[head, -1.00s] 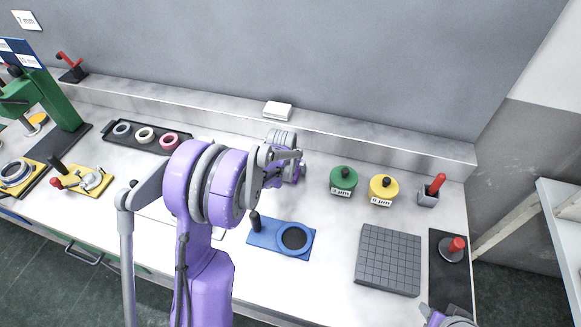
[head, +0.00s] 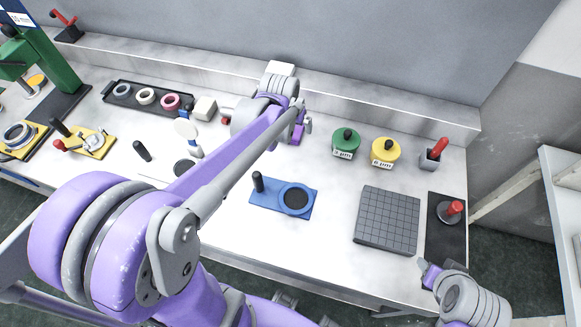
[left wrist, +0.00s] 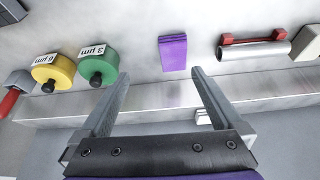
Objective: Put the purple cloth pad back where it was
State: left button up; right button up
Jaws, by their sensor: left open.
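The purple cloth pad (left wrist: 173,53) lies flat on the pale bench top in the left wrist view, in front of and between my left fingertips. A small purple patch of it seems to show in the head view (head: 298,134), partly hidden by my arm. My left gripper (left wrist: 158,74) is open with nothing between its fingers; it also shows at the back of the bench in the head view (head: 304,122). My right gripper (head: 430,272) is at the front right edge of the bench, and its jaws are not clear.
The green pot (head: 345,142) and yellow pot (head: 385,152) stand right of the pad. A metal cylinder with a red handle (left wrist: 254,50) lies on its other side. A blue plate (head: 270,198) and grey grid block (head: 388,220) are nearer the front. The back ledge (left wrist: 260,88) runs close behind.

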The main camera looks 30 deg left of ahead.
pick_arm(q)
jog(key=s+d+m, duration=0.1)
jog(key=s+d, duration=0.4)
jog(key=s, duration=0.4)
jog(key=s+d+m+t+h, duration=0.1)
jog(key=s+d, duration=0.4)
jog(key=s, duration=0.4)
jog(key=shift+s+f, duration=0.15)
jog(key=shift+s, duration=0.15)
